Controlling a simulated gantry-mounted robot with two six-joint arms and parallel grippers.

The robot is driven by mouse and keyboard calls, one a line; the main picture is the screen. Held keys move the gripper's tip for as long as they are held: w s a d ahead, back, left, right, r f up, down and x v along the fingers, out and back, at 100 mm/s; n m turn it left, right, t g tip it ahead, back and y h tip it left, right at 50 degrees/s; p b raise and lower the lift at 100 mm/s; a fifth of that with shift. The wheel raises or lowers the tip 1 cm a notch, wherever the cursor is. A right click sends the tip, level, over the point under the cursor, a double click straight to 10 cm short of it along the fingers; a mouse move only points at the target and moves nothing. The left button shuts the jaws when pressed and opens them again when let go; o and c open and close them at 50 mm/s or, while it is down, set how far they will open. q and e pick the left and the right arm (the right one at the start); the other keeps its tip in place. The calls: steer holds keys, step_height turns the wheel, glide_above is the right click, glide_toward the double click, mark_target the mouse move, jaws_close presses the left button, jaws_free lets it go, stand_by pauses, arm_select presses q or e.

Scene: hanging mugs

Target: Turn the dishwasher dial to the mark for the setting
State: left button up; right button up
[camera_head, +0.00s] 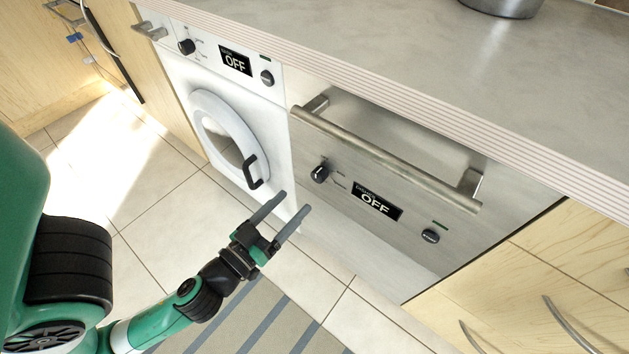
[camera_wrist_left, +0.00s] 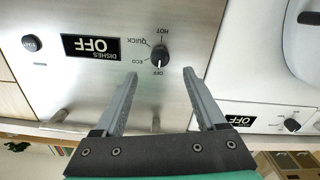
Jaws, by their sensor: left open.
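The dishwasher (camera_head: 400,235) has a brushed metal front. Its black dial (camera_head: 320,173) is at the left of the panel; it also shows in the left wrist view (camera_wrist_left: 159,57), which is upside down. Around the dial are the marks OFF, ECO, QUICK and HOT, and its white pointer line faces OFF. The dishwasher display (camera_head: 377,202) reads OFF; it also shows in the left wrist view (camera_wrist_left: 92,47). My left gripper (camera_head: 294,202) is open and empty in front of the panel, apart from the dial. In the left wrist view its fingertips (camera_wrist_left: 160,74) lie to either side of the dial.
A metal bar handle (camera_head: 385,155) runs above the dishwasher panel. A round button (camera_head: 431,236) sits at its right. A white washing machine (camera_head: 225,120) with its own dial and OFF display stands to the left. The counter (camera_head: 430,60) overhangs both.

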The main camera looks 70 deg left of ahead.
mark_target(316, 179)
arm_select(q)
steer(key=p+x, duration=0.5)
steer(key=x, duration=0.3)
steer(key=shift+w+r, duration=0.15)
steer(key=shift+r, duration=0.05)
steer(key=shift+w+a+f, duration=0.15)
steer(key=shift+w, duration=0.05)
jaws_close()
